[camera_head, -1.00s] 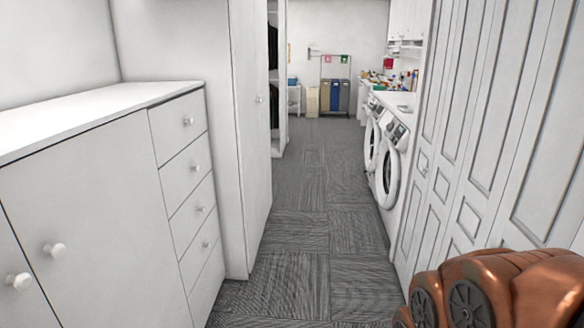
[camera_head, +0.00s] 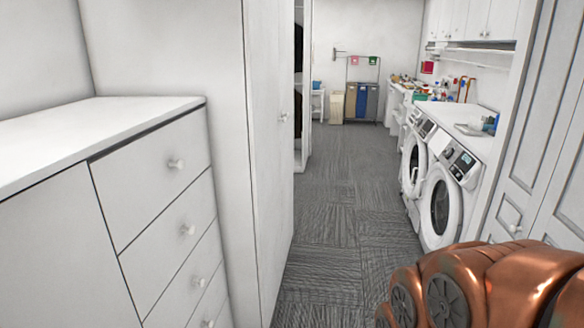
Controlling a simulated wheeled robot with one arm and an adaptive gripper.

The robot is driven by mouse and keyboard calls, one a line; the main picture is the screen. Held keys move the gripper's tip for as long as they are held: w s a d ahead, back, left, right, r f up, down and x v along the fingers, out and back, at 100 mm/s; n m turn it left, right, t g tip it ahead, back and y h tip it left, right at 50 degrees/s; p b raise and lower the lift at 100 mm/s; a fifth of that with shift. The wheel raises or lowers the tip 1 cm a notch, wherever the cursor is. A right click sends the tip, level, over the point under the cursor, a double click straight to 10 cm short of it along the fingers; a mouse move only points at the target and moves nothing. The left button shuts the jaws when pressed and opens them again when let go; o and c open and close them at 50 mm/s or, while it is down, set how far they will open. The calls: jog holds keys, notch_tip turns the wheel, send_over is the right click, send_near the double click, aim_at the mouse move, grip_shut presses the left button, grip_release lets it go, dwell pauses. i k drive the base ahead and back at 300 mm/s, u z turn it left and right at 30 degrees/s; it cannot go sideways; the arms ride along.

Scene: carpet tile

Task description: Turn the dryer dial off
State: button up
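Two white front-loading machines stand side by side along the right wall in the head view. The nearer machine (camera_head: 441,212) has a round dark door and a slanted control panel (camera_head: 460,163) with a dark display and a dial too small to make out clearly. The farther machine (camera_head: 410,165) stands just behind it. I cannot tell which one is the dryer. My copper-coloured arm fills the lower right corner, well in front of the machines. My gripper itself is not in view.
A white drawer cabinet (camera_head: 150,225) and a tall white cupboard (camera_head: 262,150) line the left. White panelled doors (camera_head: 540,150) stand close on the right. The grey carpet aisle (camera_head: 335,200) between is clear. Sorting bins (camera_head: 361,101) stand at the far end.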

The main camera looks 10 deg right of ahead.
aim_at(447, 152)
jog(key=z, duration=0.05)
jog(key=i, duration=1.75)
jog(key=z, duration=0.45)
jog(key=i, duration=1.45)
jog(key=z, duration=0.45)
jog(key=i, duration=1.05)
jog(key=z, duration=0.15)
